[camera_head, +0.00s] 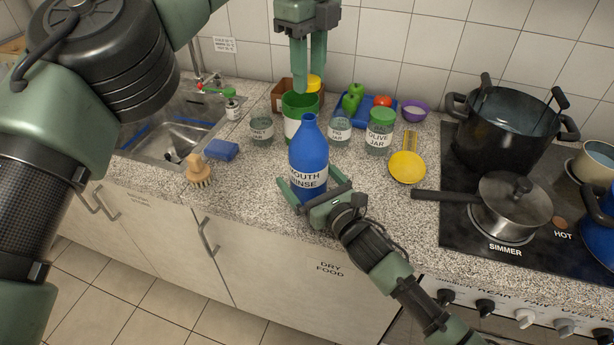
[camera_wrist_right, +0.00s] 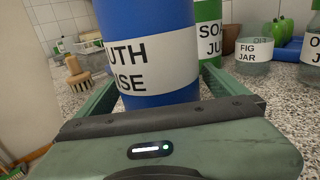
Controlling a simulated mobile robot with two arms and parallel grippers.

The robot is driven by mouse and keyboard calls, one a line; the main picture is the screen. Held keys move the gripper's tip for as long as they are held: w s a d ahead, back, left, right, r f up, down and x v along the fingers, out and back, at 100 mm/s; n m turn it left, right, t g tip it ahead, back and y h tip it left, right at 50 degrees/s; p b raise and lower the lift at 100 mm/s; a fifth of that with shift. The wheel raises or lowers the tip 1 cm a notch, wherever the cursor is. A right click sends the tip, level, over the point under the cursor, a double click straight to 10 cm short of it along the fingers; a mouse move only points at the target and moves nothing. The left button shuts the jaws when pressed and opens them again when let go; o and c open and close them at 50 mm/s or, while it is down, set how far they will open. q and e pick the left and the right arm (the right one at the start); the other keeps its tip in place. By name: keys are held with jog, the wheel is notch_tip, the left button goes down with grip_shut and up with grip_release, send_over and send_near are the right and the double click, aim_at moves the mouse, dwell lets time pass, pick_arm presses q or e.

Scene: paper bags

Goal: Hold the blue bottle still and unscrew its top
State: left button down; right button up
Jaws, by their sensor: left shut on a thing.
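The blue bottle (camera_head: 309,151), labelled "MOUTH RINSE", stands upright near the counter's front edge, its bare blue neck showing no top. It fills the middle of the right wrist view (camera_wrist_right: 150,55). My right gripper (camera_head: 310,185) has a finger on each side of its lower body, seemingly against it. My left gripper (camera_head: 308,86) points down above and slightly behind the bottle, clear of the neck, its fingers close together on a small thing. A yellow round piece (camera_head: 314,83) shows at its fingertips, perhaps the top; the fingers partly hide it.
A green container (camera_head: 291,125) stands just behind the bottle. Glass jars (camera_head: 261,132), a blue tray (camera_head: 369,120) with fruit and a yellow scoop (camera_head: 407,167) are nearby. The sink (camera_head: 160,145) is left, the stove with pots (camera_head: 507,215) right.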

jog(key=shift+s, duration=0.1)
jog(key=v, duration=1.2)
